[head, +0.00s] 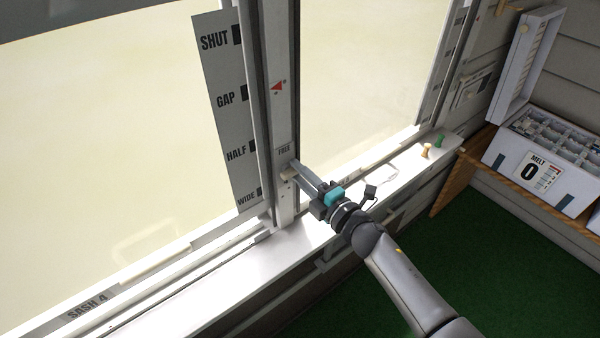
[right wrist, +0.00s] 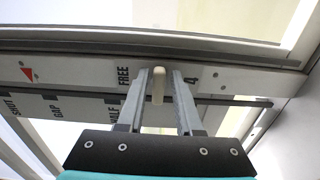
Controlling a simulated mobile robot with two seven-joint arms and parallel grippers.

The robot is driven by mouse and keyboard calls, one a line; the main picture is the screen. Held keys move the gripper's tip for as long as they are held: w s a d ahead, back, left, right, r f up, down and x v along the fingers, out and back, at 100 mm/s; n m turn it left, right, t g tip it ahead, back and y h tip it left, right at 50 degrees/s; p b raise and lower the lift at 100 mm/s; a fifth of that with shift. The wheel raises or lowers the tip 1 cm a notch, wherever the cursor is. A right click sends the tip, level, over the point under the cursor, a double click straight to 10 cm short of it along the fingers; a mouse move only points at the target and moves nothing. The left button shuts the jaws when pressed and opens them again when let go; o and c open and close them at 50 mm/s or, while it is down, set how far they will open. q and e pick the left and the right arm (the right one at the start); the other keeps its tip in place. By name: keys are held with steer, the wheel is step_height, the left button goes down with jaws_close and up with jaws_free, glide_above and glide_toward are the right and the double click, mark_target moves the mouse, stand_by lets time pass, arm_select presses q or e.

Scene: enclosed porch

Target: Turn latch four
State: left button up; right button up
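Latch four is a small cream lever (head: 287,173) low on the upright post (head: 280,120) between two window panes, just below the word FREE. In the right wrist view the lever (right wrist: 158,85) sits between the FREE mark and the number 4. My right gripper (head: 297,169) reaches it from the right. In the right wrist view the fingers (right wrist: 160,76) stand on both sides of the lever, with a narrow gap showing on each side. The gripper partly hides the lever in the head view. My left gripper is not in view.
A scale plate (head: 228,110) reads SHUT, GAP, HALF and WIDE, left of the post. A red arrow (head: 277,86) marks the post. The sill (head: 250,262) runs below, with a green peg (head: 439,141) and a tan peg (head: 426,151). An open white box (head: 500,160) stands at right.

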steer(key=shift+o, duration=0.9)
steer(key=shift+d, duration=0.1)
steer(key=v, duration=1.5)
steer(key=shift+b, duration=0.45)
steer(key=shift+s, duration=0.1)
